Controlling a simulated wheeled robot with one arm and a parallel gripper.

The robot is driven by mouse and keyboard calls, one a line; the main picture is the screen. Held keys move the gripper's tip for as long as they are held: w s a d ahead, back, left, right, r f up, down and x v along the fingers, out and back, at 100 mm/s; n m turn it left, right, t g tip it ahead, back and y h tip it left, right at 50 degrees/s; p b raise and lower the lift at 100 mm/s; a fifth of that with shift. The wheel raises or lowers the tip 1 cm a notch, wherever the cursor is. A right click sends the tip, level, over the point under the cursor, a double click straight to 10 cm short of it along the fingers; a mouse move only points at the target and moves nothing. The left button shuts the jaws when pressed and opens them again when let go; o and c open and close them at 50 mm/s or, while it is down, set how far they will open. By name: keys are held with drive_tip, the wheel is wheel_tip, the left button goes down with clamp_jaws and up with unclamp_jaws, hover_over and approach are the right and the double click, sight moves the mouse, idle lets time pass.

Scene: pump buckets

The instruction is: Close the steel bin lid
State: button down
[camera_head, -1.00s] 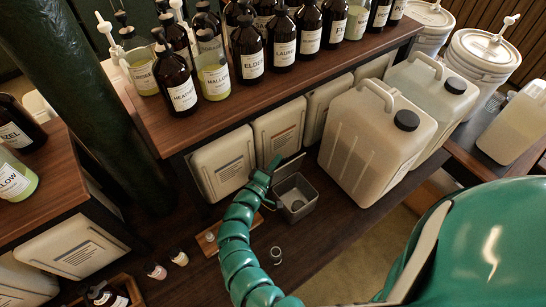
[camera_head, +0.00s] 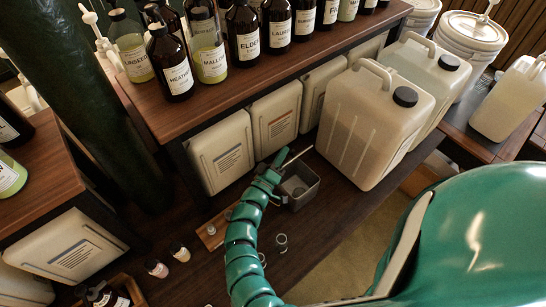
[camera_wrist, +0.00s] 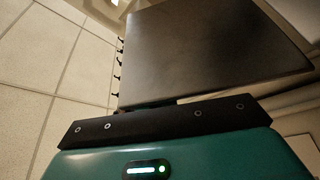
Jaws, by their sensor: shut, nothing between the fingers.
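The steel bin (camera_head: 303,192) is a small grey box on the lower dark wood surface, left of the large white jug. Its top is open and its inside shows. The lid (camera_head: 298,156) stands raised at the bin's back edge, seen nearly edge-on as a thin light strip. My gripper (camera_head: 277,162) is at the left end of the lid, beside the bin's back left corner. In the wrist view a flat dark metal panel, apparently the lid (camera_wrist: 215,45), fills the upper middle, close in front of the gripper. My gripper is shut and empty; I cannot tell whether it touches the lid.
A large white jug (camera_head: 375,125) stands close on the right of the bin. White flat canisters (camera_head: 222,152) stand behind it under the bottle shelf (camera_head: 250,85). A small glass jar (camera_head: 281,241) stands in front, and small vials (camera_head: 180,252) stand at left.

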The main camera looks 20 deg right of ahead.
drive_tip(key=shift+s+d+f, duration=0.25)
drive_tip(key=shift+s+f, duration=0.1)
drive_tip(key=shift+s, duration=0.2)
drive_tip(key=shift+s+d+f+m+h+b, duration=0.1)
drive_tip(key=shift+s+d+m+h+b, duration=0.15)
drive_tip(key=shift+m+b, duration=0.2)
drive_tip(key=shift+s+f+m+h+b, duration=0.1)
drive_tip(key=shift+s+m+h+b, duration=0.05)
drive_tip(key=shift+s+m+b, duration=0.25)
drive_tip(key=shift+s+d+f+b, duration=0.2)
drive_tip(key=shift+s, duration=0.25)
drive_tip(key=shift+s+d+f+b, duration=0.15)
drive_tip(key=shift+s+f+b, duration=0.05)
drive_tip(key=shift+s, duration=0.2)
